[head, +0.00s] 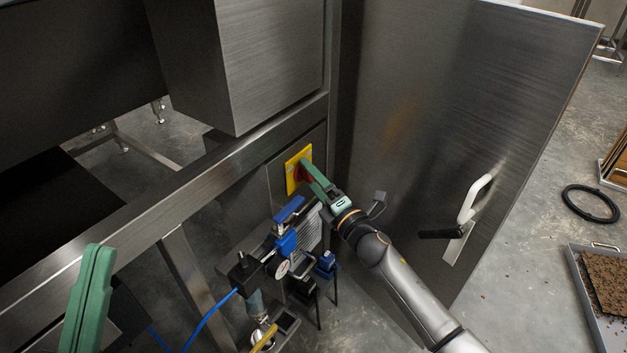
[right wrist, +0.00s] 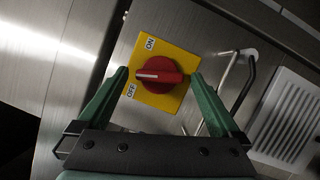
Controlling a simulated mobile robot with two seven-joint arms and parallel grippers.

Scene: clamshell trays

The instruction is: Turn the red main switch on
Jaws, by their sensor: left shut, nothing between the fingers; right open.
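The main switch is a red rotary knob (right wrist: 160,74) on a square yellow plate (right wrist: 171,101) marked ON and OFF. In the right wrist view its white mark points left, nearer to OFF than to ON. In the head view the yellow plate (head: 291,171) sits on the steel cabinet front, with the knob partly hidden by my gripper. My right gripper (right wrist: 160,76) is open, with one green finger on each side of the knob; I cannot tell whether they touch it. In the head view my left gripper (head: 98,247) is shut and empty at lower left, away from the switch.
A steel door (head: 430,130) with a white handle (head: 474,199) stands open right of my right arm. Blue-handled valves and a gauge (head: 283,268) sit just below the switch. A steel beam (head: 170,200) runs left. A black hose ring (head: 591,203) lies on the floor.

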